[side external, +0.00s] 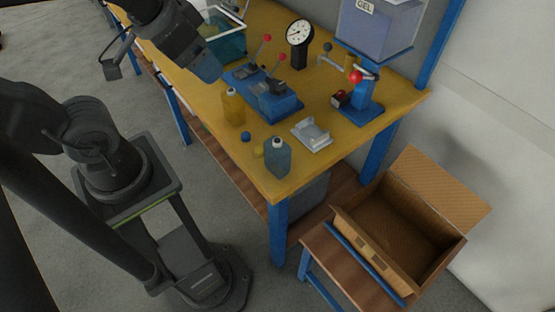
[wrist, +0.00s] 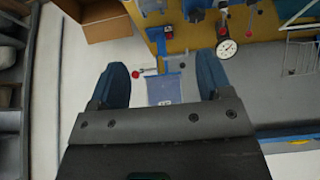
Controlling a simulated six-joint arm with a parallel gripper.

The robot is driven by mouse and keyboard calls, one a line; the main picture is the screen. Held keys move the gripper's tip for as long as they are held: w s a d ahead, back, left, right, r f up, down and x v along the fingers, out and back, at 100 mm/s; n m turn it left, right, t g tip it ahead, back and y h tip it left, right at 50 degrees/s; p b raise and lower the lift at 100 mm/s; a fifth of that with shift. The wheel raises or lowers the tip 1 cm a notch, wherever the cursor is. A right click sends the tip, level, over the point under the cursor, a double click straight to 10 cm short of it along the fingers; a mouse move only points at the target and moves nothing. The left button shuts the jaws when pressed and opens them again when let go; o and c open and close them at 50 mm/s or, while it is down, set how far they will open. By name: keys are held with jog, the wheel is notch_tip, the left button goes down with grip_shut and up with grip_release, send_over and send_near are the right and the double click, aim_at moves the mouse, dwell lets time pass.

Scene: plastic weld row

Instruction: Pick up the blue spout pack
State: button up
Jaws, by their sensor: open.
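The blue spout pack (side external: 278,158) stands upright near the front corner of the yellow bench (side external: 290,185) in the side external view. It is a translucent blue-grey pack with a pale cap. My gripper (wrist: 162,80) is open and empty in the wrist view, with two blue fingers wide apart. In the side external view it is high above the far left part of the bench, well away from the pack. I cannot pick out the pack surely in the wrist view.
Blue clamp fixtures (side external: 275,102), a dial gauge (side external: 299,32) and a blue press (side external: 360,108) stand behind. An open cardboard box (side external: 405,225) sits on a low stand to the right.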

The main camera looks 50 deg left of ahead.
jog(key=m+g, duration=0.6)
jog(key=m, duration=1.1)
send_over(278, 149)
notch_tip(278, 149, down, 11)
jog(key=f, duration=0.7)
jog(key=shift+w+a+f, duration=0.1)
jog(key=shift+a+f, duration=0.15)
jog(key=shift+a, duration=0.1)
jog(key=shift+w+a+f, duration=0.15)
jog(key=shift+f, duration=1.35)
jog(key=shift+w+a+f, duration=0.1)
jog(key=shift+w+f, duration=0.05)
jog(key=shift+f, duration=1.3)
jog(key=c, duration=1)
jog(key=shift+r, duration=0.1)
